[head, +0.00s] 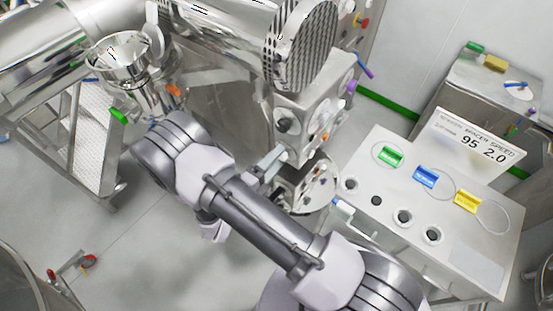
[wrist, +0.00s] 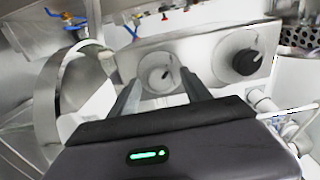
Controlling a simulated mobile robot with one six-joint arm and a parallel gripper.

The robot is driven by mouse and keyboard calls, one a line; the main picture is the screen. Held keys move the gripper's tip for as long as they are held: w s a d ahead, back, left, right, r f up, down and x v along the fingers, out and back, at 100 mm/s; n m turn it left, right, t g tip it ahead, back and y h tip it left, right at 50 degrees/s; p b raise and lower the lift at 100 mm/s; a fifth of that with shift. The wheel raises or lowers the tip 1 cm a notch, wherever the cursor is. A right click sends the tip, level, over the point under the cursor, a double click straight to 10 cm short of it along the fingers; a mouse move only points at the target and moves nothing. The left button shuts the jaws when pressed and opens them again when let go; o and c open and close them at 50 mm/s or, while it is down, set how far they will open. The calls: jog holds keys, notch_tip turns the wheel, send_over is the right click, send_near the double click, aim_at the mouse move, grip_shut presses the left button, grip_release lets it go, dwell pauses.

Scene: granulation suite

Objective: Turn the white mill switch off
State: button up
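In the wrist view, a pale metal panel (wrist: 205,50) carries two round rotary switches side by side. The white switch (wrist: 158,72) is on the left and has a small dark mark on its face. A black-knobbed switch (wrist: 240,62) is on the right. My gripper (wrist: 160,92) is open and empty, its two fingers on either side of the white switch in the picture. I cannot tell whether they touch it. In the head view my gripper (head: 272,160) is at the lower part of the machine's panel, below a dark knob (head: 287,122); the white switch is not clear there.
A steel bench (head: 375,222) with round openings and green (head: 391,156), blue (head: 426,176) and yellow (head: 467,202) tags stands right of my gripper. Machine housing and a round flange (head: 318,190) are close by. Coloured-handled valves (wrist: 72,18) are behind the panel. Open floor lies left.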

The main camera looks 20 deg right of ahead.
dwell(0.3)
jog(key=b+v, duration=0.1)
jog(key=v, duration=1.6)
jog(key=shift+s+a, duration=0.15)
jog(key=s+d+r+n+g+y+b, duration=0.2)
jog(key=s+d+n+y+b, duration=0.2)
jog(key=n+y+b, duration=0.4)
jog(key=s+d+r+n+g+y+b, duration=0.2)
jog(key=s+d+n+y+b, duration=0.2)
jog(key=n+b, duration=1)
jog(key=d+n+y, duration=0.2)
jog(key=d+y, duration=0.1)
jog(key=y, duration=0.1)
jog(key=shift+g+y+b, duration=0.3)
jog(key=shift+g+b, duration=0.1)
